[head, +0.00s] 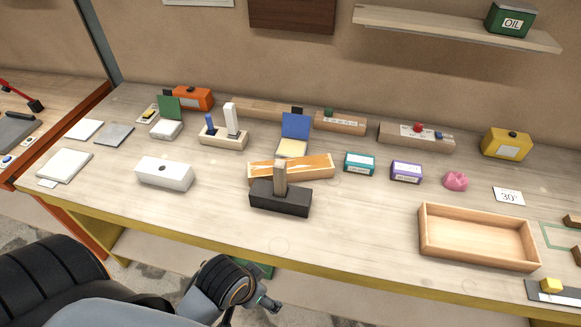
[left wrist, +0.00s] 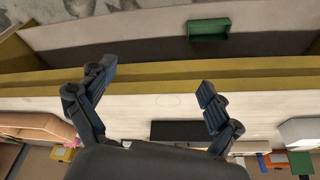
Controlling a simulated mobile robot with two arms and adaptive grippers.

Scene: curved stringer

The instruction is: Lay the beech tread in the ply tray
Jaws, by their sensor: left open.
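The ply tray (head: 425,228) is a shallow, empty wooden box at the right front of the bench. Its edge also shows at the left of the left wrist view (left wrist: 40,122). A small light-brown wooden piece (head: 280,175) stands upright in a black block (head: 280,199) at the middle of the bench; it may be the beech tread, but I cannot tell for sure. The black block also shows in the left wrist view (left wrist: 190,131). My left gripper (left wrist: 155,78) is open and empty at the bench's front edge, apart from these things. My right gripper is not in view.
Behind the black block lies an orange-brown wooden box (head: 318,167). A white block (head: 165,173) with a hole stands left. Teal (head: 360,163) and purple (head: 407,171) boxes and a pink lump (head: 456,181) sit behind the tray. Bench surface between black block and tray is clear.

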